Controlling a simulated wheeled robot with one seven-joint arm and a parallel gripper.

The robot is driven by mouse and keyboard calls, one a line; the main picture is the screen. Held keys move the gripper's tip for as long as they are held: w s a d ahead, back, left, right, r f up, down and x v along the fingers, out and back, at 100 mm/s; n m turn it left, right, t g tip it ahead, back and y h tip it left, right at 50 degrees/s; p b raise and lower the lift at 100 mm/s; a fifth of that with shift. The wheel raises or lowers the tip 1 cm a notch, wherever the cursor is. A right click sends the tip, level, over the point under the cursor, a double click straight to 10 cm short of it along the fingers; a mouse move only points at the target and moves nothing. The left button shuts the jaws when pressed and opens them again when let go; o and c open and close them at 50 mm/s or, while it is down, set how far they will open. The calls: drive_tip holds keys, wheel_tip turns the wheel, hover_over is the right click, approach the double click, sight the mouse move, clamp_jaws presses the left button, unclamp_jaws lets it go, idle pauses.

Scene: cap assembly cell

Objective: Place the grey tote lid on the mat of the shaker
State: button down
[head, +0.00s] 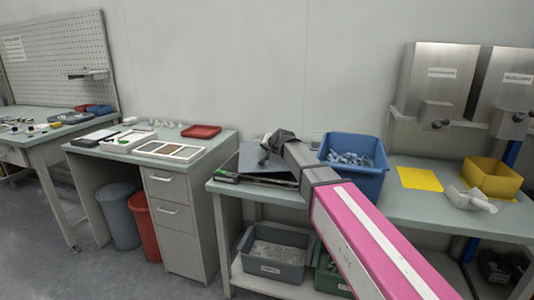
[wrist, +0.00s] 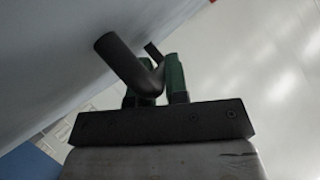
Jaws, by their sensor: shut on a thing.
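The grey tote lid (head: 249,159) is a flat grey panel, tilted, above the left end of the right-hand bench in the head view. My gripper (head: 266,152) is at its right side, shut on its handle. In the wrist view the green fingers (wrist: 160,80) close around a dark bar-like handle (wrist: 118,58), and the lid (wrist: 50,50) fills the upper left as a grey surface. Below the lid, a low dark flat device (head: 262,180), seemingly the shaker, lies on the bench. The lid and my arm hide much of its top, so I cannot tell whether they touch.
A blue bin (head: 370,178) of parts stands just right of my gripper. Further right are a yellow mat (head: 420,179), a yellow bin (head: 490,178) and a white scoop (head: 471,199). A grey tote (head: 272,268) sits on the shelf below. The wall rises behind the bench.

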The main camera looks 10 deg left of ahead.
drive_tip(key=shift+f, duration=1.15)
drive_tip(key=shift+f, duration=0.1)
drive_tip(key=c, duration=1.1)
unclamp_jaws()
drive_tip(key=v, duration=1.2)
